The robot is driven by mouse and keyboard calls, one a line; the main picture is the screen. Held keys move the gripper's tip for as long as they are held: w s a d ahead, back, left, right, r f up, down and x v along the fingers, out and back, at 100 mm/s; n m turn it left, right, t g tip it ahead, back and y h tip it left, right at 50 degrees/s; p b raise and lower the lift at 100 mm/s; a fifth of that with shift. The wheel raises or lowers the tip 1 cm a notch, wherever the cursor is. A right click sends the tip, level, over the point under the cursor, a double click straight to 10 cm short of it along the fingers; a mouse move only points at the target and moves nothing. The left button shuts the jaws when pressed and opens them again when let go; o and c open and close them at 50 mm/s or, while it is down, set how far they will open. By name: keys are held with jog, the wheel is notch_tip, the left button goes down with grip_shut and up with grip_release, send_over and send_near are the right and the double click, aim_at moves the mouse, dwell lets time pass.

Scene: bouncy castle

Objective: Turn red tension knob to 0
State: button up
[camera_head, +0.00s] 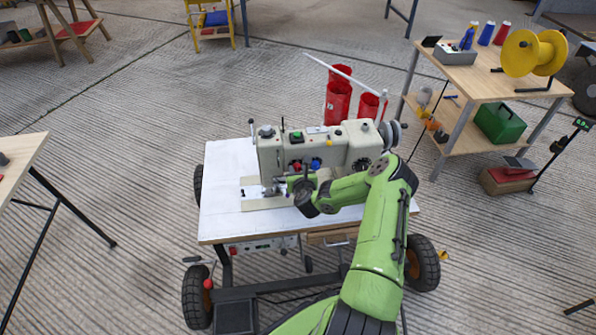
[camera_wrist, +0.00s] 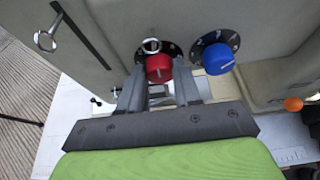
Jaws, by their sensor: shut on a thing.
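The red tension knob (camera_wrist: 158,68) sits on the front face of a cream sewing machine (camera_head: 311,146), on a dark numbered dial. In the wrist view my gripper (camera_wrist: 160,78) reaches it from below, with a grey finger on each side, and is shut on it. A light line shows on the knob's face; the dial numbers around it are mostly hidden. The red knob also shows small in the head view (camera_head: 296,166). A blue knob (camera_wrist: 218,58) on its own numbered dial sits just to the right, apart from the fingers.
The machine stands on a white-topped wheeled table (camera_head: 225,215). A metal ring (camera_wrist: 151,46) sits just above the red knob, and an orange knob (camera_wrist: 293,104) is at the right. A shelf bench with a yellow spool (camera_head: 527,53) stands at the back right.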

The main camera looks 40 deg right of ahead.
jog(key=shift+c, duration=0.8)
